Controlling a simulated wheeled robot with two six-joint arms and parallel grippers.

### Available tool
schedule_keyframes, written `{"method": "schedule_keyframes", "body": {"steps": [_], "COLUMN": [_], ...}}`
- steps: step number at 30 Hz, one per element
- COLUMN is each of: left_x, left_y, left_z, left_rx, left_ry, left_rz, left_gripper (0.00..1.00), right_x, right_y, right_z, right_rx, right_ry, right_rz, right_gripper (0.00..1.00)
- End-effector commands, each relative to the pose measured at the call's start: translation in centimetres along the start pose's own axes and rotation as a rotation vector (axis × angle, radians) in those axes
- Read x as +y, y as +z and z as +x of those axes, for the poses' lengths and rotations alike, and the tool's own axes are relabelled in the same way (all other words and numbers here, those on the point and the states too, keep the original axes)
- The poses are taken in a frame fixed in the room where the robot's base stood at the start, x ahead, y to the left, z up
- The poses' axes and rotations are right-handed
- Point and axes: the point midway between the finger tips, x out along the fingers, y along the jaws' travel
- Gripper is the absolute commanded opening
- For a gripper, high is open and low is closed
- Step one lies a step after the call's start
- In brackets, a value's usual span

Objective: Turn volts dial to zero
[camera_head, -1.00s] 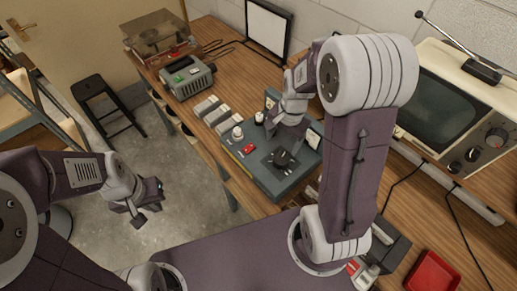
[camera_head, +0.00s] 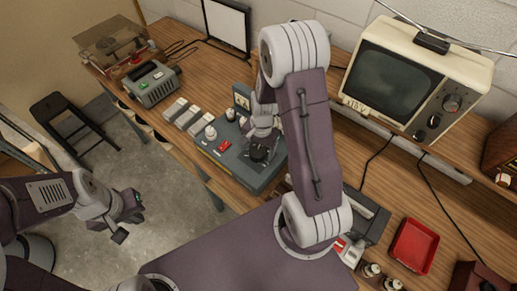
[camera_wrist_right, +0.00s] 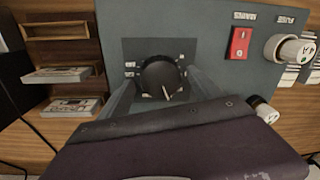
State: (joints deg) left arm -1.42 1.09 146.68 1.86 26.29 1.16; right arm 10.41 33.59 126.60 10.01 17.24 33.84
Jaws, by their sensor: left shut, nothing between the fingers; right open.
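A grey instrument box (camera_head: 215,150) stands on the wooden bench. A large black round dial (camera_head: 262,152) is on its top; I cannot read a volts label. In the right wrist view the dial (camera_wrist_right: 162,78) has a pale pointer mark toward the bottom of the picture, slightly right, and small unreadable labels at both sides. My right gripper (camera_wrist_right: 160,82) is open, with one finger on each side of the dial; contact is unclear. In the head view my right gripper (camera_head: 262,140) partly hides the dial. My left gripper (camera_head: 128,222) is shut and empty, above the floor at the left.
Left of the box are pale grey blocks (camera_head: 182,115) and a grey-green device (camera_head: 152,84). A television (camera_head: 410,75) and a red tray (camera_head: 413,246) are at the right.

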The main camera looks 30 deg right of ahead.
Motion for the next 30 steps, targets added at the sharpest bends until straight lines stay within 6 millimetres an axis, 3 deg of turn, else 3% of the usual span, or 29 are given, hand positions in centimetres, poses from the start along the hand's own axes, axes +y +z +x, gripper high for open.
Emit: {"method": "schedule_keyframes", "body": {"steps": [2, 6, 9, 20, 30], "left_x": [0.0, 0.0, 0.0, 0.0, 0.0], "left_y": [0.0, 0.0, 0.0, 0.0, 0.1], "left_z": [0.0, 0.0, 0.0, 0.3, 1.1], "left_rx": [0.000, 0.000, 0.000, 0.000, 0.000], "left_ry": [0.000, 0.000, 0.000, 0.000, 0.000], "left_rz": [0.000, 0.000, 0.000, 0.000, 0.000], "left_gripper": [0.00, 0.00, 0.00, 0.00, 0.00], "right_x": [0.0, 0.0, 0.0, -0.1, -0.2], "right_y": [0.0, 0.0, 0.0, -0.1, -0.1], "right_z": [0.0, 0.0, 0.0, 0.0, 0.1], "right_rx": [0.000, 0.000, 0.000, -0.004, -0.023], "right_ry": [0.000, 0.000, 0.000, -0.002, -0.002], "right_rz": [0.000, 0.000, 0.000, -0.073, -0.349], "right_gripper": [0.74, 0.36, 0.12, 0.12, 0.12]}}
